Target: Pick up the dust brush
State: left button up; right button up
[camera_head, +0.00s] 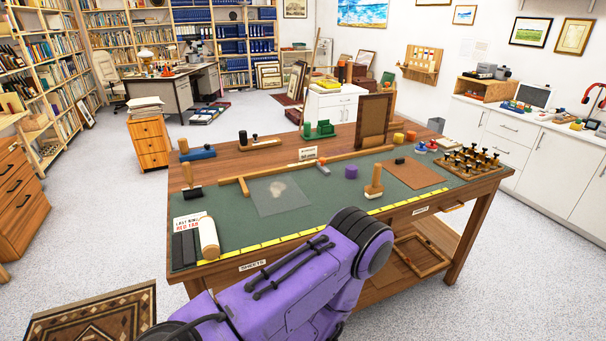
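No item is clearly identifiable as the dust brush. One candidate is an upright wooden-handled tool with a dark base (191,187) at the left of the green-topped workbench (262,228). Another is a wooden-handled block (374,183) right of the bench's middle. A blue block with a wooden knob (197,154) stands at the back left. A purple arm of mine crosses the lower middle, in front of the bench, and hides part of its front edge. No fingertips of either gripper show.
A pale roller (208,238) lies at the bench's front left. A long wooden T-shaped bar (285,168) crosses the mat. A wooden frame (373,121) stands at the back. Several dark-knobbed tools (466,161) sit at the right. A patterned rug (95,318) lies at lower left.

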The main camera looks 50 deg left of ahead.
aim_at(374, 191)
jog(key=i, duration=0.95)
jog(key=u, duration=1.2)
jog(key=i, duration=1)
jog(key=u, duration=1.1)
jog(key=i, duration=0.2)
jog(key=u, duration=0.15)
jog(key=k, duration=0.55)
jog(key=u, duration=2.3)
jog(key=k, duration=0.95)
jog(key=z, duration=0.05)
